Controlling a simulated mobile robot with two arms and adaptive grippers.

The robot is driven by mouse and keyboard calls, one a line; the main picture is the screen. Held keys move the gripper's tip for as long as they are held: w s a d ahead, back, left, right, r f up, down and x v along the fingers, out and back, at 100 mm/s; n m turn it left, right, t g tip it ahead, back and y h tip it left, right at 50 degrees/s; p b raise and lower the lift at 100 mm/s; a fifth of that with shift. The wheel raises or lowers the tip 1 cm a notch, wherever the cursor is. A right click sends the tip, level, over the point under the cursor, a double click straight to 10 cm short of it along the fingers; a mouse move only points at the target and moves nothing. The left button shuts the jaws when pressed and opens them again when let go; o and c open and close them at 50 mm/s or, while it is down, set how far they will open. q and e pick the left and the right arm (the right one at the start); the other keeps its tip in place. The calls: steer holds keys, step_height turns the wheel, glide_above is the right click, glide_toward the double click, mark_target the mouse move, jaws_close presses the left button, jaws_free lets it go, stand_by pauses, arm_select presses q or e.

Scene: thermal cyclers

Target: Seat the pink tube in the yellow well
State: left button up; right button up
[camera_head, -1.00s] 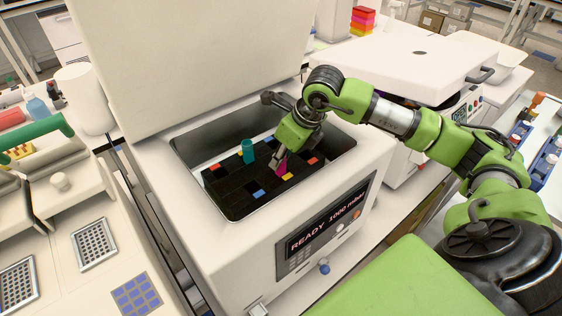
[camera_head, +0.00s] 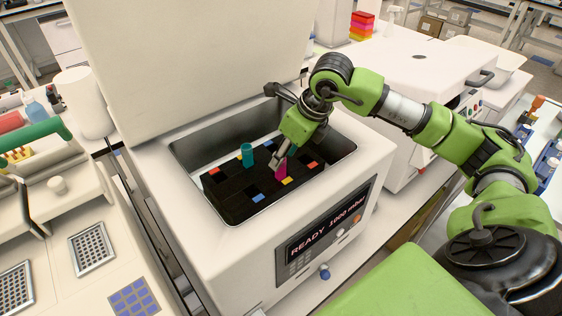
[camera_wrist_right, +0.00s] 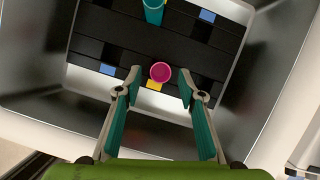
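The pink tube (camera_head: 281,170) stands upright on the black well block (camera_head: 233,205) inside the open chamber. Its round rim (camera_wrist_right: 160,72) shows in the right wrist view. A yellow well patch (camera_head: 287,181) shows right at the tube's foot, partly covered by it; it also shows in the wrist view (camera_wrist_right: 154,86). I cannot tell how deep the tube sits. My right gripper (camera_head: 280,158) is just above and around the tube. In the wrist view its fingertips (camera_wrist_right: 159,77) are spread, with gaps on both sides of the tube.
A teal tube (camera_head: 247,155) stands in the block to the left, with red and blue wells around it. The metal chamber walls (camera_head: 335,160) surround the block closely. The raised lid (camera_head: 190,60) stands behind. The front panel reads READY 1000 mbar.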

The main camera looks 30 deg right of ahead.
steer(key=b+v, duration=0.1)
steer(key=v, duration=0.8)
steer(key=shift+w+f, duration=0.1)
steer(key=shift+f, duration=0.05)
